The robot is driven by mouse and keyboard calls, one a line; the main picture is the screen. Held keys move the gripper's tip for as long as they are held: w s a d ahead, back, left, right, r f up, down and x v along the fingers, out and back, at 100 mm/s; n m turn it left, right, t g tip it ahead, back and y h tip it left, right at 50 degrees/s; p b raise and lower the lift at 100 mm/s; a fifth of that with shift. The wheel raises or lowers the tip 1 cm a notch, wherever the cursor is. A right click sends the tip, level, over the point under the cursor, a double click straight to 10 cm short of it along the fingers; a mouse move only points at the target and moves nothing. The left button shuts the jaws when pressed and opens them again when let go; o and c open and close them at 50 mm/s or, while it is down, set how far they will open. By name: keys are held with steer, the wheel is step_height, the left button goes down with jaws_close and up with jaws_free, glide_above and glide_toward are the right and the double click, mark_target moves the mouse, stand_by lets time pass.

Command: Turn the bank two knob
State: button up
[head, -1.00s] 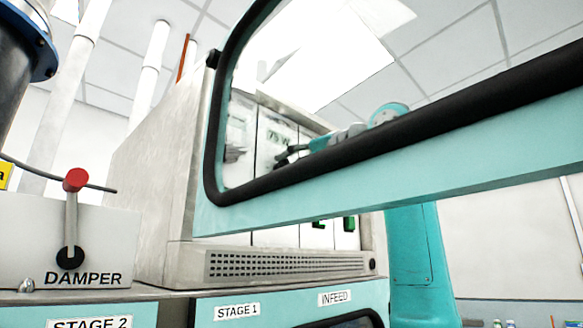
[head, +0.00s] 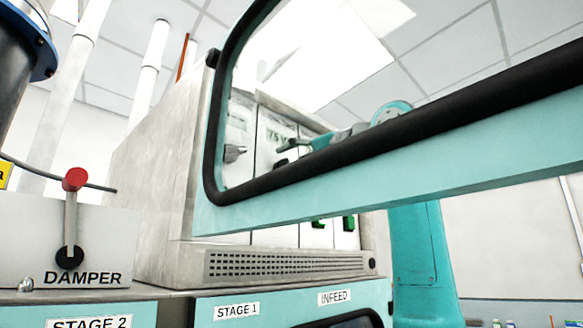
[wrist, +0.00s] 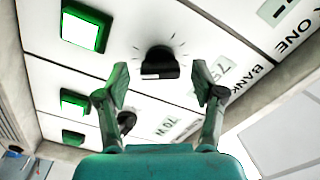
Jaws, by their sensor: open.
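In the wrist view, a black knob (wrist: 160,63) with tick marks around it sits on a white panel, in line with a display (wrist: 224,68) starting with 75. This display also shows in the head view (head: 277,136). A BANK label (wrist: 262,68) is partly readable; I cannot read a number beside it. My gripper (wrist: 164,88) is open, its fingers to either side of the knob in the picture, with no contact visible. In the head view my gripper (head: 287,152) is seen through the window, before the panels.
Another knob (wrist: 127,121) is partly hidden behind a finger. Several lit green switches (wrist: 85,27) line the panels. The raised teal window frame (head: 400,170) crosses the head view before my arm. A red-tipped DAMPER lever (head: 72,215) stands at left.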

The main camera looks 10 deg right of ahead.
steer(key=v, duration=1.1)
steer(key=shift+s+d, duration=0.15)
